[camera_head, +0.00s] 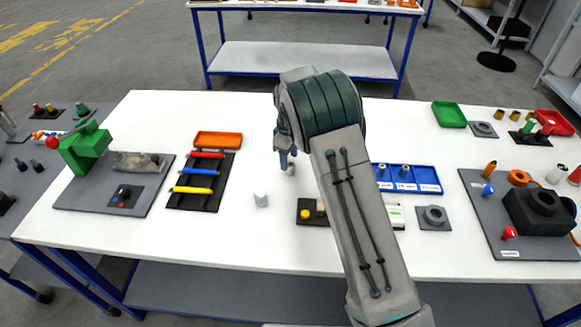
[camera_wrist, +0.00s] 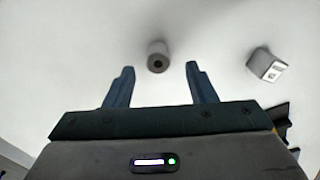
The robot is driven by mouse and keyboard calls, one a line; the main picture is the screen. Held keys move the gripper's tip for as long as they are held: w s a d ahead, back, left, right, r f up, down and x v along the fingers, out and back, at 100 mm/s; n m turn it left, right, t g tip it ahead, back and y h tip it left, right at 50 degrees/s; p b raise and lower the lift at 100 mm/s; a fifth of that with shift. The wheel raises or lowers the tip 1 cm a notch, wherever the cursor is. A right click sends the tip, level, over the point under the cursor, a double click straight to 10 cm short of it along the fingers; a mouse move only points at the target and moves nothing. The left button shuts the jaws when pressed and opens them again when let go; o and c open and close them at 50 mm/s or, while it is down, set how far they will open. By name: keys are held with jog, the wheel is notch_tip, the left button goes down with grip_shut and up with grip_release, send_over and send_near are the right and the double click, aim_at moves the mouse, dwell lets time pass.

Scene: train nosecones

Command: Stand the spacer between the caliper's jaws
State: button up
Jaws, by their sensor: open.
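A small grey cylinder with a dark hole in its end, which looks like the spacer, shows in the wrist view (camera_wrist: 158,56) on the white table. It lies ahead of and between my gripper's fingertips, with clear gaps on both sides. My gripper (camera_wrist: 159,68) is open and empty. In the head view my gripper (camera_head: 285,156) points down over the middle of the table, and a small grey piece (camera_head: 291,170) shows at its fingertips. I cannot tell for certain which thing is the caliper; a black block (camera_head: 538,212) stands on the grey board at the right.
A pale block (camera_head: 261,200) sits left of my gripper; it is at upper right in the wrist view (camera_wrist: 267,65). A black tray with pens (camera_head: 200,182) and an orange tray (camera_head: 218,140) lie left. A blue tray (camera_head: 425,180) lies right. Table around the cylinder is clear.

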aim_at(290, 164)
jog(key=f+p, duration=0.1)
jog(key=f, duration=0.3)
jog(key=shift+d, duration=0.2)
jog(key=c, duration=1.1)
jog(key=shift+r, duration=0.1)
jog(key=r+b, duration=0.2)
jog(key=r, duration=0.2)
jog(key=shift+d, duration=0.2)
jog(key=shift+s+d+r+b, duration=0.45)
jog(key=shift+s+d+r, duration=0.55)
jog(key=shift+d, duration=0.65)
jog(key=shift+s+d+r+b, duration=0.4)
jog(key=shift+s+d+r, duration=0.45)
jog(key=shift+d+r, duration=0.65)
jog(key=shift+s+d+r+b, duration=0.45)
jog(key=shift+s+d+r, duration=0.45)
jog(key=shift+d, duration=0.95)
